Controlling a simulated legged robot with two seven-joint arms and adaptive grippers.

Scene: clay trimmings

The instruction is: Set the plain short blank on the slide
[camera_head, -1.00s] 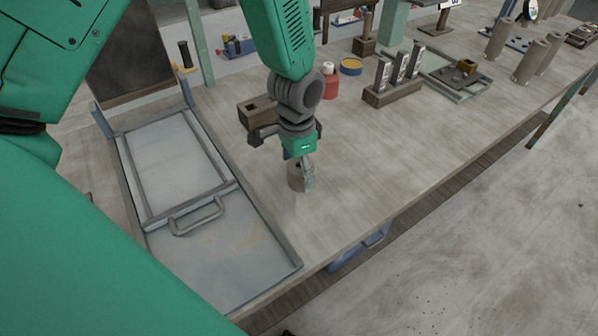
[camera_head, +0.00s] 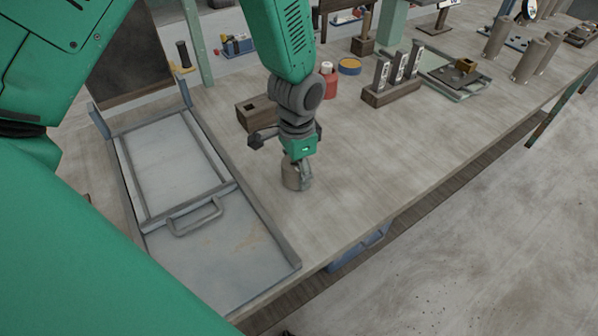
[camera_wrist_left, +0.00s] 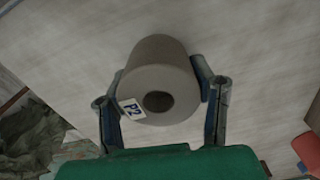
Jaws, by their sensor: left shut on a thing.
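A short grey-brown cylindrical blank (camera_head: 291,178) with a hole in its top stands upright on the workbench; I cannot tell whether its base is just clear of it. My left gripper (camera_head: 298,174) comes down from above and is shut on it. In the left wrist view the blank (camera_wrist_left: 158,58) sits between the two fingers of the gripper (camera_wrist_left: 160,95), with a "P2" tag at its rim. The grey metal slide (camera_head: 240,248), with a raised frame and a handle (camera_head: 196,215), lies left of the gripper and is empty. My right gripper is not in view.
A wooden block with a square hole (camera_head: 256,112) stands just behind the gripper. A red bottle (camera_head: 328,80), a slotted wooden rack (camera_head: 392,92) and several tall cylinders (camera_head: 530,60) stand farther right. The bench in front of the rack is clear.

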